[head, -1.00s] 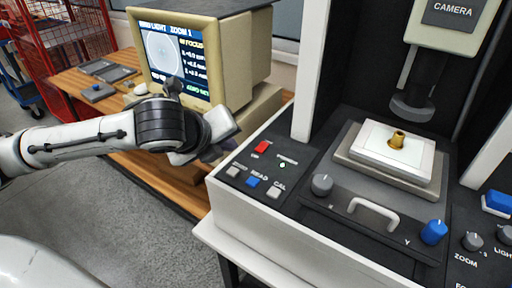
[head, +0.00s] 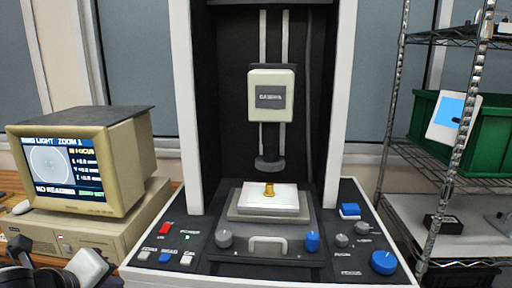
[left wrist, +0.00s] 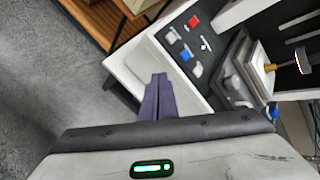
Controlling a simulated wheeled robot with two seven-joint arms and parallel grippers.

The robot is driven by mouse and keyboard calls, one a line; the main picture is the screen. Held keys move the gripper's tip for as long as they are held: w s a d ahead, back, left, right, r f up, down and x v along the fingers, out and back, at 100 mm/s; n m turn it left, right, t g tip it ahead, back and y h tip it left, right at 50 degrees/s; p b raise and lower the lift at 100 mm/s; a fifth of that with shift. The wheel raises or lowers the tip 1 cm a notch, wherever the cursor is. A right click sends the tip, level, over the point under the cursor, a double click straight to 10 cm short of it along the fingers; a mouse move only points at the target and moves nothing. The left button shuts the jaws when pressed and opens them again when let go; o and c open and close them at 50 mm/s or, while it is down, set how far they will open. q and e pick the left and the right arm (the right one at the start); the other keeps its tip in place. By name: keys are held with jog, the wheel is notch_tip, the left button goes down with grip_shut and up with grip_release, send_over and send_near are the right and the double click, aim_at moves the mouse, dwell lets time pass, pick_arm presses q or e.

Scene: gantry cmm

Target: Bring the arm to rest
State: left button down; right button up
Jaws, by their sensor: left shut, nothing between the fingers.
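My left arm shows at the bottom left corner of the head view, with the left gripper (head: 88,266) low beside the front left corner of the measuring machine (head: 150,275). In the left wrist view the two purple fingers (left wrist: 158,97) are together, with nothing between them. They appear over or just in front of the machine's white front edge, near its button panel; I cannot tell the gap. My right gripper is not in view.
A small brass part (head: 269,190) stands on the white stage plate (head: 285,203) under the camera head (head: 272,95). A beige monitor (head: 125,165) stands at left. A wire shelf (head: 440,185) with a green bin (head: 490,140) stands at right. Grey floor (left wrist: 50,60) is open.

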pick_arm(q)
jog(key=s+d+f+n+h, duration=0.1)
jog(key=d+f+n+h, duration=0.1)
jog(key=d+f+n, duration=0.55)
jog(key=d+f+n+h, duration=0.3)
jog(key=d+f, duration=0.2)
jog(key=f, duration=0.5)
jog(key=s+a+f+n+y, duration=0.1)
jog(key=s+f+n+y, duration=0.1)
jog(key=s+f+n, duration=1)
jog(key=s+f, duration=0.3)
jog(key=s, duration=0.1)
jog(key=shift+s+f+g, duration=0.25)
jog(key=shift+s+g, duration=0.05)
jog(key=shift+s, duration=0.05)
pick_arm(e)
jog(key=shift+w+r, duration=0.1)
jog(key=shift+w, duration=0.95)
pick_arm(q)
jog(key=shift+n, duration=0.25)
